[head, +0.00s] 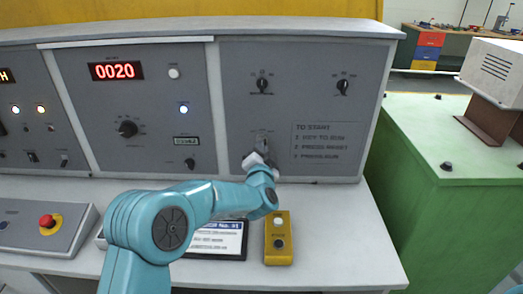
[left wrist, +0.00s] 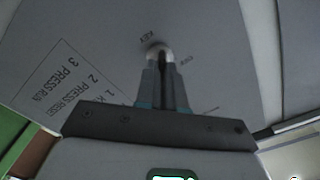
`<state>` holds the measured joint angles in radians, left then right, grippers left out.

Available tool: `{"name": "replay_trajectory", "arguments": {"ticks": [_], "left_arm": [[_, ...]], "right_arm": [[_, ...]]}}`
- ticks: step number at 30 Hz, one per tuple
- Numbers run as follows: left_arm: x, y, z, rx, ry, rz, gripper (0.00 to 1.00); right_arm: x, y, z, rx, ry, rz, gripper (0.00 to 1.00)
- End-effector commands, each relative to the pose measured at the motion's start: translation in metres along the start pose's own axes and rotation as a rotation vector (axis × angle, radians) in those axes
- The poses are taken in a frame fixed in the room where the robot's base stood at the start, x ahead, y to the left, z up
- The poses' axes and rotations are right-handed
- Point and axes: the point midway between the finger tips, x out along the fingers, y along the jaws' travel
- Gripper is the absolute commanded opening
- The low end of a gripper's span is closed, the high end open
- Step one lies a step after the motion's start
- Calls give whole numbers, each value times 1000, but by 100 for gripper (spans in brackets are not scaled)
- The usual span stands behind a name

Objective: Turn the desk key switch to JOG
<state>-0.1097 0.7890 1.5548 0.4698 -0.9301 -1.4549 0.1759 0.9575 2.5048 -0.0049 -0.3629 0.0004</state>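The desk key switch (left wrist: 160,50) is a round bright metal collar on the grey panel, with the word KEY printed beside it in the left wrist view. In the head view the switch plate (head: 262,137) shows just above my left gripper (head: 256,160). In the left wrist view the two fingers of my left gripper (left wrist: 162,70) reach to the collar and stand close together, with a narrow dark gap, on the key. The key itself is mostly hidden between the fingers, so its position is hard to read. My right gripper is not in view.
Two black knobs (head: 262,86) (head: 343,87) sit higher on the same panel. A TO START instruction plate (head: 327,142) is right of the switch. A yellow button box (head: 278,250) and a framed card (head: 220,240) lie on the desk. A green machine (head: 450,180) stands at right.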

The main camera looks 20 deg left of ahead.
Motion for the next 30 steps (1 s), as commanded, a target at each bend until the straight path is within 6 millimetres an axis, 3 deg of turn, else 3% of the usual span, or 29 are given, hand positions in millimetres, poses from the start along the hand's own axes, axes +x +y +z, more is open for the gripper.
{"name": "replay_trajectory", "arguments": {"ticks": [11,30], "left_arm": [[0,0,1,-59,1,-2,0],[0,0,1,-552,3,-3,0]], "right_arm": [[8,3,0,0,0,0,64],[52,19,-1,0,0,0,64]]}}
